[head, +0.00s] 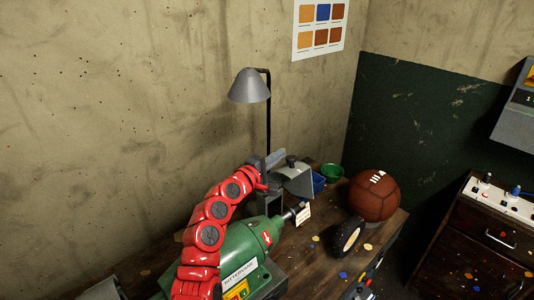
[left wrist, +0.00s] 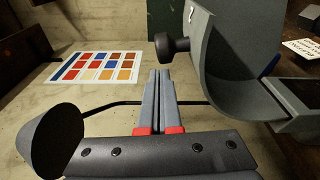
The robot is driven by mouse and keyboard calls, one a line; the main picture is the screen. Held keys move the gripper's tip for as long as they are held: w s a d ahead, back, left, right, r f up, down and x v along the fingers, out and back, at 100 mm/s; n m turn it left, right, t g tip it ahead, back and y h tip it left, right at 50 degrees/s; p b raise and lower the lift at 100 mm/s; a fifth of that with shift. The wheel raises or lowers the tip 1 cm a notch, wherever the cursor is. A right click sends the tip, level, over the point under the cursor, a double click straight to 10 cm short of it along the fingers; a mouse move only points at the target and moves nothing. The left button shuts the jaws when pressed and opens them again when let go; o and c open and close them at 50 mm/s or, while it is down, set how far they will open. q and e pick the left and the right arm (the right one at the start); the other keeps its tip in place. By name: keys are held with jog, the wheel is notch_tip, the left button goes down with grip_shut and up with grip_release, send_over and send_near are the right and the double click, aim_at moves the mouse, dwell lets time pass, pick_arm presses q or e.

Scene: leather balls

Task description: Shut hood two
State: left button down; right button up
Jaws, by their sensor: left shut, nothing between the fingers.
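The grey curved hood (head: 298,183) stands at the back of the bench, beyond the green machine (head: 240,252). In the left wrist view the hood (left wrist: 225,75) fills the upper right, with a pale mark, too partial to read surely, near its top edge and a dark round knob (left wrist: 172,46) on its side. It appears raised, with its curved shell over a grey box-like base. My left gripper (head: 275,158) is beside the hood, close to the knob. Its fingers (left wrist: 160,74) are shut and empty, just short of the knob in the picture; contact cannot be told. My right gripper is out of view.
A grey desk lamp (head: 250,86) stands behind my left arm, near the wall. A brown leather ball (head: 375,195), a black wheel (head: 348,236), a green bowl (head: 332,172) and a blue bin (head: 318,182) sit to the right of the hood. A colour chart (head: 320,26) hangs above.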

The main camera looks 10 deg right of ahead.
aim_at(296, 173)
pick_arm(q)
jog(key=s+d+f+m+b, duration=0.2)
jog(key=s+m+b, duration=0.1)
jog(key=s+d+f+m+b, duration=0.1)
jog(key=s, duration=0.1)
jog(key=shift+s+d+f+t+h+b, duration=0.1)
jog(key=shift+d+f+t+h+b, duration=0.1)
jog(key=shift+d+t+h+b, duration=0.15)
jog(key=shift+s+d+f+b, duration=0.35)
jog(key=shift+s+d+b, duration=0.1)
jog(key=shift+s, duration=0.1)
